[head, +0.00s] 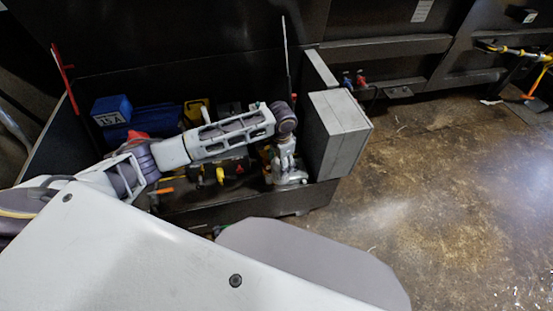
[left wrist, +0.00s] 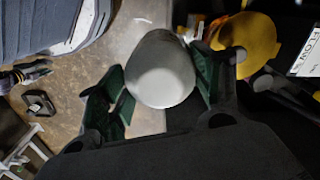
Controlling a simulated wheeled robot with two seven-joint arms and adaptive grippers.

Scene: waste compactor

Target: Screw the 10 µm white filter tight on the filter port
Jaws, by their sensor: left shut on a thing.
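In the left wrist view a white rounded filter (left wrist: 165,72) sits between the green pads of my left gripper (left wrist: 158,88). The gripper is shut on it. Its smooth pale end faces the camera, and no rating print is readable. In the head view my left gripper (head: 287,179) points down at the right end of the dark open box, beside a grey block. The filter cannot be made out clearly there. I cannot identify the filter port or tell whether the filter touches it. My right gripper is in neither view.
The dark box (head: 262,207) holds a blue box marked 35 A (head: 112,109) and several other parts. A grey block (head: 338,132) stands at its right end. A yellow rounded part (left wrist: 246,42) and a FLOW label (left wrist: 303,55) are close by.

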